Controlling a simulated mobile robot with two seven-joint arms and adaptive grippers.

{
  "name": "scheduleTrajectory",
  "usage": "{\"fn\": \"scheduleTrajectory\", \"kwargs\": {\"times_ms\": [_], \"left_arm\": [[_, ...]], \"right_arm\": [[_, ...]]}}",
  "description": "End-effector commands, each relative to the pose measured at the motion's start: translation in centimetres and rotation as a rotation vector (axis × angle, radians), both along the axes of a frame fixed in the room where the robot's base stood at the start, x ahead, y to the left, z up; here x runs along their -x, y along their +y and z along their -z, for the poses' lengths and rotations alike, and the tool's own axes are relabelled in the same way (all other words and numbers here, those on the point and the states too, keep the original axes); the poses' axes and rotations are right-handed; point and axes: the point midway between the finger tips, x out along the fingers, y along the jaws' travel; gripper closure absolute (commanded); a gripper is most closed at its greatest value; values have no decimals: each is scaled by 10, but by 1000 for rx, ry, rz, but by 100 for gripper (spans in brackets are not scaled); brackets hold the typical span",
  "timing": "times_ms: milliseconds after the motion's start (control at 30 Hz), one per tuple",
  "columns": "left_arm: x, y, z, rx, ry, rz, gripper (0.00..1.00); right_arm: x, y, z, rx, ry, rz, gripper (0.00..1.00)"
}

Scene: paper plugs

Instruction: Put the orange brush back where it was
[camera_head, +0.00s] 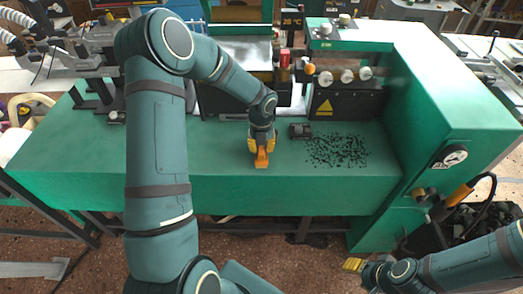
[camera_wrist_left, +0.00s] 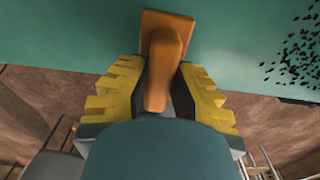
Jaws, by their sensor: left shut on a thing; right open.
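The orange brush (camera_head: 261,158) is at the front of the green machine's worktop (camera_head: 90,160), near its front edge. My left gripper (camera_head: 261,145) is shut on it from above. In the left wrist view the brush (camera_wrist_left: 166,50) stands between the yellow fingers of the left gripper (camera_wrist_left: 158,95), its wide end against or close over the green surface. I cannot tell whether it touches. My right gripper (camera_head: 355,265) is open and empty at the lower right, in front of the machine and away from the worktop.
Black paper plugs (camera_head: 338,150) lie scattered on the worktop right of the brush. A small dark block (camera_head: 300,131) sits between them. The tall green housing (camera_head: 455,110) with a gauge bounds the right side. The worktop left of my left arm is mostly clear.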

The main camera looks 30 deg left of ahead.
Motion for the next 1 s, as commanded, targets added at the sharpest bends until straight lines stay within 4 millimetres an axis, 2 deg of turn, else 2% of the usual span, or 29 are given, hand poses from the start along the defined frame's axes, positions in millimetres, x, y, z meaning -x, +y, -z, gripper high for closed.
{"fn": "scheduleTrajectory", "kwargs": {"times_ms": [33, 100, 467, 500, 533, 567, 867, 1000], "left_arm": [[0, 0, 9, 1, 1, 0, 100], [0, 0, 14, 1, 1, 0, 100], [0, 0, 17, 0, 0, 0, 100], [0, 0, 17, 0, 0, 0, 69], [0, 0, 17, -1, -1, 0, 58], [0, 0, 17, -1, -1, 0, 55], [0, 0, 16, -1, -1, 0, 55], [-1, 0, 5, 0, -2, -1, 55]], "right_arm": [[1, 0, 3, 0, 2, -1, 53], [1, 0, 4, 0, 2, -2, 53], [1, 0, 5, 0, 2, -2, 53], [1, 0, 5, 0, 2, -2, 53], [1, 0, 4, 0, 2, -2, 53], [1, 0, 4, 0, 2, -2, 53], [1, 0, 4, 0, 2, -2, 53], [1, 0, 1, 0, 2, -1, 53]]}}
